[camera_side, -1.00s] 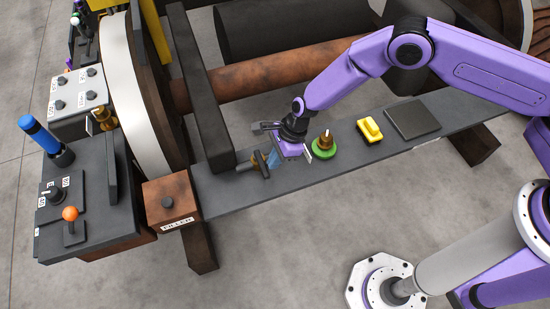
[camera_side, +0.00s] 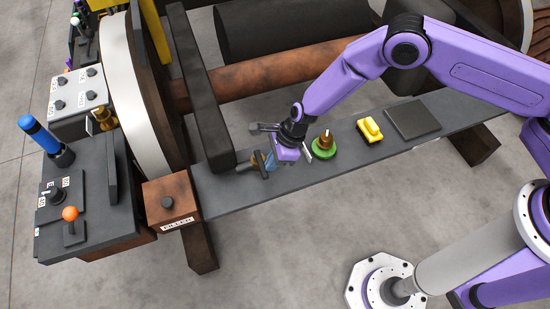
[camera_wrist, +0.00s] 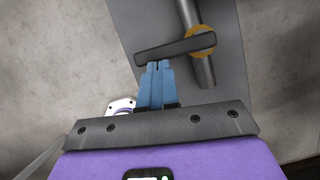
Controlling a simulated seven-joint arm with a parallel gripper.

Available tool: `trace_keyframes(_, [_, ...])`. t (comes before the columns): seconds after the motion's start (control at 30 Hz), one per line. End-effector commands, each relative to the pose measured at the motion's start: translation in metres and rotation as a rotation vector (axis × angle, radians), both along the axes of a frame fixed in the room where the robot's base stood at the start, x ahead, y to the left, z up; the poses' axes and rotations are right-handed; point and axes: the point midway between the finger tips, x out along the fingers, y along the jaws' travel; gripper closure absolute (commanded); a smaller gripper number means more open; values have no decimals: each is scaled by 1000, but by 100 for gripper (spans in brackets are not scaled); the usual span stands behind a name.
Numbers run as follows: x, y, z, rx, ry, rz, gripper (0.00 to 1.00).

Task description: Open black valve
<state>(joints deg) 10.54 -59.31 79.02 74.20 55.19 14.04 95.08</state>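The black valve (camera_side: 250,166) stands at the left part of the grey bench, a dark pipe stub with a bar handle across it. In the wrist view its black handle (camera_wrist: 177,49) lies slanted across the pipe, with an orange-yellow ring (camera_wrist: 203,39) behind the handle's right end. My gripper (camera_side: 269,161) is beside the handle on its right in the side view. In the wrist view my gripper's blue fingers (camera_wrist: 157,66) are together, with nothing seen between them. Their tips are at the handle's lower edge near its left end; I cannot tell whether they touch.
A green-based knob with a brass stem (camera_side: 325,148) stands just right of my gripper. A yellow block (camera_side: 370,130) and a dark flat plate (camera_side: 412,119) lie farther right on the grey bench (camera_side: 235,202).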

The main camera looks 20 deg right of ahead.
Motion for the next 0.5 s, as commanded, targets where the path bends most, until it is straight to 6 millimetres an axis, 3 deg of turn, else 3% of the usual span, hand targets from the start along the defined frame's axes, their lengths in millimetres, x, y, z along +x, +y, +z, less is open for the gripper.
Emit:
trace_keyframes(0.27, [-4, 9, 0, -1, 0, -129, 100])
trace_keyframes(0.5, [-6, 23, 0, -1, 0, -342, 100])
